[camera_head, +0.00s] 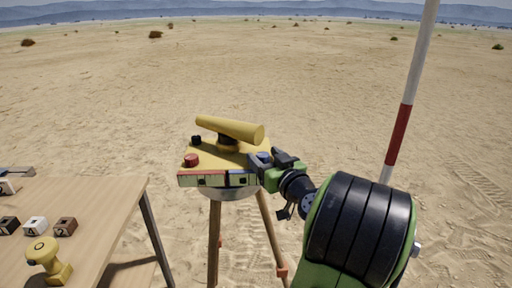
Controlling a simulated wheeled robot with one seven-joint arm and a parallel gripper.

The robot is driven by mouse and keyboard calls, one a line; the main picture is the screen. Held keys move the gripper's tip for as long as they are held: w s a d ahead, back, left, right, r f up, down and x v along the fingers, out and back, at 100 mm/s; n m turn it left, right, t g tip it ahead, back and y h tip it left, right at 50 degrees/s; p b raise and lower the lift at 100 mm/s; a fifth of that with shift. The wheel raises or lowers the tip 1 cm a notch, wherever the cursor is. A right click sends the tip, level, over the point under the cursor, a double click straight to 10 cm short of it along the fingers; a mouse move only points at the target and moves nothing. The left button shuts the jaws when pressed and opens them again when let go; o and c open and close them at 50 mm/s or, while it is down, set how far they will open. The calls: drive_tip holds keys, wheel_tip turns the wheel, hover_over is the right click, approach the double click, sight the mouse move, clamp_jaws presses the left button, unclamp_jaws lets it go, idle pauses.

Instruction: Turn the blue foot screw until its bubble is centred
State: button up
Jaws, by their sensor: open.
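A yellow surveying instrument with a tube-shaped telescope (230,128) stands on a yellow plate (214,160) on a wooden tripod (214,235). The blue foot screw (263,157) is at the plate's right front corner. A red screw (191,160) is at the left front and a black screw (196,140) at the back left. The front edge carries bubble vials (212,180) with coloured marks; the bubble positions are too small to read. My gripper (270,160) is open at the blue screw, its fingers beside it and partly hiding it. I cannot tell whether they touch it.
A wooden table (105,200) at the left holds several small dark and white cubes (36,226) and a yellow stamp-like object (45,258). A red and white pole (404,115) stands at the right. Open sand lies behind.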

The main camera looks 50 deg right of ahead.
drive_tip(key=shift+a+r, duration=0.1)
drive_tip(key=shift+c, duration=0.8)
drive_tip(key=c, duration=0.9)
drive_tip(key=shift+y, duration=0.3)
